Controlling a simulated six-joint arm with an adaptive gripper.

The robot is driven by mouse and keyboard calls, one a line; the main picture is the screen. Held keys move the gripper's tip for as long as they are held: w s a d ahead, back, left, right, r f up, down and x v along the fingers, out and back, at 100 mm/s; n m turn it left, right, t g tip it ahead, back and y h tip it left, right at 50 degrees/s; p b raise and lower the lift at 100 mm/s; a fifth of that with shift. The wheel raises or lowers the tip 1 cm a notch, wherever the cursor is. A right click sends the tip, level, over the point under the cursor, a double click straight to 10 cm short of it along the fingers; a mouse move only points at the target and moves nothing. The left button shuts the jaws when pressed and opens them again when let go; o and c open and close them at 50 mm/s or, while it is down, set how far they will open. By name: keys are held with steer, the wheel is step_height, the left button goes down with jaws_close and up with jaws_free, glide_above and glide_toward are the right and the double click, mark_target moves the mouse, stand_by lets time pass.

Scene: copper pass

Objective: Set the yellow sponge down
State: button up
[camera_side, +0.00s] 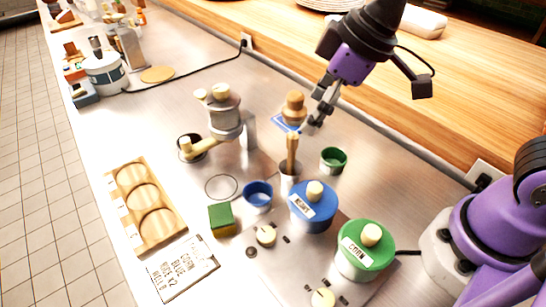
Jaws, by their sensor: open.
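A small block with a green top (222,218) sits on the steel counter left of the blue cup. It looks like a sponge with a green face; I cannot make out a clearly yellow side. My gripper (316,115) is open above the counter, with its dark fingers pointing down. It holds nothing that I can see. It is well up and to the right of the green-topped block, just right of a wooden tamper-like piece (294,106) on a blue-edged square (284,124). I cannot tell whether the fingers touch that piece.
A blue-lidded canister (312,208), a green-lidded canister (365,246), a blue cup (258,193) and a green cup (333,159) crowd the front. A grinder (224,115) stands behind. A wooden tray (146,205) and a lettered card (180,266) lie at left.

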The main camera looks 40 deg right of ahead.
steer(key=s+d+m+t+h, duration=0.1)
steer(key=s+d+m+h, duration=0.1)
steer(key=s+d+m, duration=0.4)
steer(key=d+m, duration=0.1)
steer(key=d, duration=0.3)
steer(key=shift+s+d+r+t+h, duration=0.15)
steer(key=shift+s+d+t+h, duration=0.1)
steer(key=shift+s+t+h, duration=0.1)
